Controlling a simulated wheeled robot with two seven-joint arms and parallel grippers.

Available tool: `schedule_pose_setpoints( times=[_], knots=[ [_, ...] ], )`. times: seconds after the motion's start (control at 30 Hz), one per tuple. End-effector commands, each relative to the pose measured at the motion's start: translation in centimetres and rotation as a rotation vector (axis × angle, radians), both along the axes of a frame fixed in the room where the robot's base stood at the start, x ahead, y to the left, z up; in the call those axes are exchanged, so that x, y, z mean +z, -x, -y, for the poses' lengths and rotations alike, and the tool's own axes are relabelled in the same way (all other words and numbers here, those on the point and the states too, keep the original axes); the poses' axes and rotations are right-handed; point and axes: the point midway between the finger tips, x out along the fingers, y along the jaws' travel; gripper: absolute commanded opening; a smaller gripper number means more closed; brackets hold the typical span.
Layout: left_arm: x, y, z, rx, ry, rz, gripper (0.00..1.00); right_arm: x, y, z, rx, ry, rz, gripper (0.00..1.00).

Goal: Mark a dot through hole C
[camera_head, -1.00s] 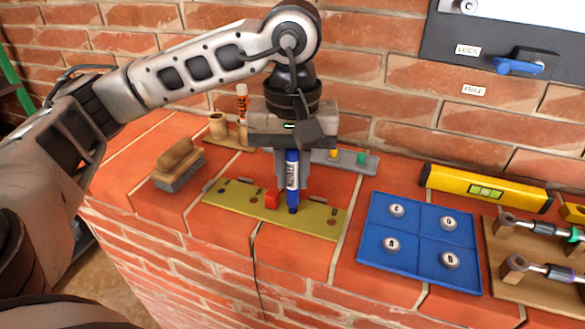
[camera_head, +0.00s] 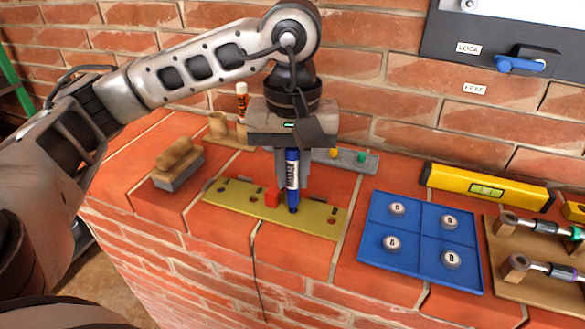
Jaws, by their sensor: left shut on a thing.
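My left gripper (camera_head: 290,172) is shut on a blue marker (camera_head: 292,178), held upright with its tip down. The marker's tip is at or just above the olive-yellow template strip (camera_head: 240,197), right of its middle. I cannot tell whether it touches. The strip lies on the brick ledge and has several dark holes with small letters too small to read. One hole (camera_head: 332,220) shows to the right of the marker. My right gripper is not in view.
A brush (camera_head: 178,165) lies left of the strip. A blue tray (camera_head: 372,255) with lettered weights, a yellow level (camera_head: 450,182) and a wooden rack (camera_head: 495,275) with screwdrivers are at right.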

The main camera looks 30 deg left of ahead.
Motion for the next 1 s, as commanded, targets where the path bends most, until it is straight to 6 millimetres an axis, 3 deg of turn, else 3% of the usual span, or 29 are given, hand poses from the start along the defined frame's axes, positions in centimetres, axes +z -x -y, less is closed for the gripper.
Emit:
schedule_pose_setpoints(
  times=[0.77, 1.0],
  knots=[
    [-0.2, 0.1, 0.0, -0.001, 0.0, -0.004, 0.0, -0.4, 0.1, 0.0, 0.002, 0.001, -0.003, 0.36],
    [1.0, 0.0, 0.0, -0.001, -0.001, -0.003, 0.0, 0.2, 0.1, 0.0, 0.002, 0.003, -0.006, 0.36]
  ],
)
